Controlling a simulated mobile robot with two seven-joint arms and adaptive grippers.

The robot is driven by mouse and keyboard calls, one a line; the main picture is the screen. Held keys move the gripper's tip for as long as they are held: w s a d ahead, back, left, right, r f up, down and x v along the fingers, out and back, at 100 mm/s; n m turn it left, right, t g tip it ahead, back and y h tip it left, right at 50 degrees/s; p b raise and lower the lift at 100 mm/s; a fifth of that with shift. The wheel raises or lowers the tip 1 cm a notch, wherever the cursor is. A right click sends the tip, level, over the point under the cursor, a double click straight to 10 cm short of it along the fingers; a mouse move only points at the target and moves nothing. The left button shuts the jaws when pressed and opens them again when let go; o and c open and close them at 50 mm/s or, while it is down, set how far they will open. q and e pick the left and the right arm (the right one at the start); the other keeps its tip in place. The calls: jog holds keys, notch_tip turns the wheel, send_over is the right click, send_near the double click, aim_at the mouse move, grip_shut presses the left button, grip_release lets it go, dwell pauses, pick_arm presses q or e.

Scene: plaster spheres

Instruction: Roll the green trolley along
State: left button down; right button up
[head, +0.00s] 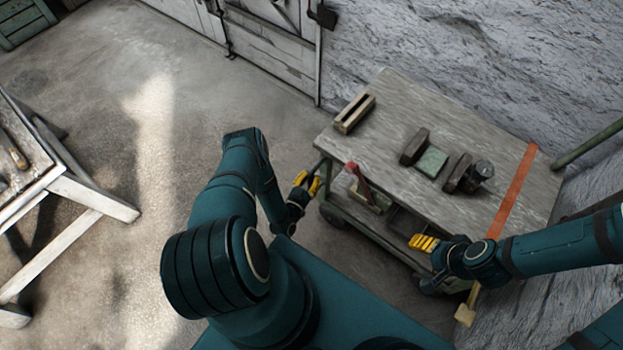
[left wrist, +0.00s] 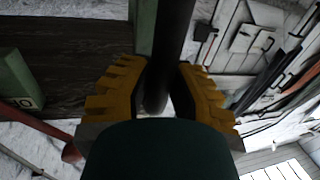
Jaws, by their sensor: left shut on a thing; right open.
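The green trolley (head: 395,112) stands against the rock wall, with a worn grey top and a green frame below. My left gripper (head: 308,184) is at the trolley's left end. In the left wrist view its yellow fingers (left wrist: 160,95) sit on both sides of a dark bar (left wrist: 174,40) and are shut on it. This bar looks like the trolley's handle; most of it is hidden in the head view. My right gripper (head: 424,243) is open and empty beside the trolley's near long side, by the lower shelf.
On the trolley top lie a slotted wooden block (head: 354,113), dark blocks around a pale green piece (head: 432,162), and an orange strip (head: 515,190). A pale workbench (head: 75,190) stands at the left. Wooden doors (head: 270,45) are behind. The floor between is clear.

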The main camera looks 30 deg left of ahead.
pick_arm(q)
jog(key=shift+d, duration=0.35)
jog(key=c, duration=0.8)
grip_release()
jog(key=shift+c, duration=0.2)
jog(key=shift+s, duration=0.6)
jog(key=s+d, duration=0.1)
jog(key=s, duration=0.9)
jog(key=shift+s+d, duration=0.2)
jog(key=shift+s, duration=0.2)
